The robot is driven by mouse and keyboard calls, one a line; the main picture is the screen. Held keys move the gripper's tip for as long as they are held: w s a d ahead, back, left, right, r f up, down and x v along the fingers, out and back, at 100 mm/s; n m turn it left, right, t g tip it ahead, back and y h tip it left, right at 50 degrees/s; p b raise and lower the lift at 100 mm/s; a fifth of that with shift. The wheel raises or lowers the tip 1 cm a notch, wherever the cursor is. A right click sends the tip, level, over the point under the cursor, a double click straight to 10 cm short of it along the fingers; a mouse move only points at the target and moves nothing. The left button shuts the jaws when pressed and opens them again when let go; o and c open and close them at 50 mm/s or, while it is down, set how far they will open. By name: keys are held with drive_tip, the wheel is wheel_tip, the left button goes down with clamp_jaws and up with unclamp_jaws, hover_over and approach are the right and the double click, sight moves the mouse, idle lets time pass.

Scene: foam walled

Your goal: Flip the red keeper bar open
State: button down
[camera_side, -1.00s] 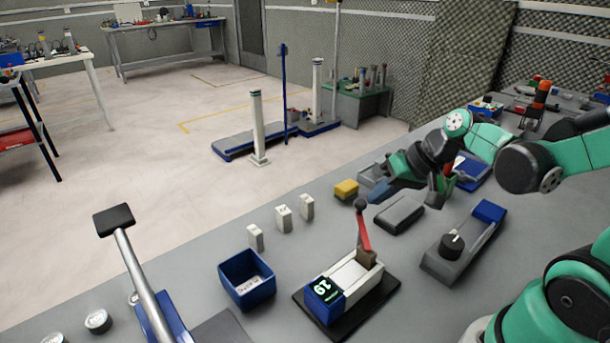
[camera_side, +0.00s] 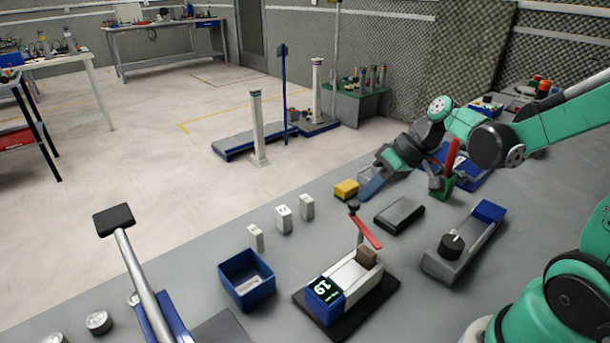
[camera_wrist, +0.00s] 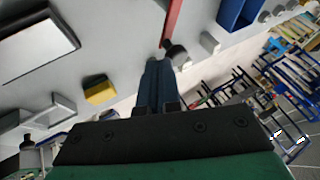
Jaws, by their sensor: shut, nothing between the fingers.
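The red keeper bar (camera_side: 367,231) stands raised and tilted over a white cradle (camera_side: 364,290) on a black base. A dark knob (camera_side: 353,205) is at its upper end, and a brown block (camera_side: 367,257) sits below its other end. The bar (camera_wrist: 172,20) and knob (camera_wrist: 177,55) also show in the wrist view, just beyond my fingertips. My gripper (camera_side: 370,189) is shut and empty, just above and right of the knob in the side view. Its blue fingers (camera_wrist: 157,72) are together in the wrist view. I cannot tell whether they touch the knob.
A yellow block (camera_side: 346,189) and a dark grey box (camera_side: 399,214) lie near my gripper. A red handle on a green block (camera_side: 447,180) stands behind. White blocks (camera_side: 283,218) and a blue bin (camera_side: 246,279) are left. A grey unit with a black knob (camera_side: 452,245) is right.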

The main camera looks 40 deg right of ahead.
drive_tip(key=n+g, duration=0.1)
drive_tip(key=n, duration=0.1)
drive_tip(key=w+a+n+y, duration=0.1)
drive_tip(key=shift+w+n+g, duration=0.1)
drive_tip(key=shift+n+g, duration=0.3)
drive_tip(key=shift+w+a, duration=0.3)
drive_tip(key=shift+a, duration=0.2)
drive_tip(key=shift+s, duration=0.15)
drive_tip(key=shift+s, duration=0.65)
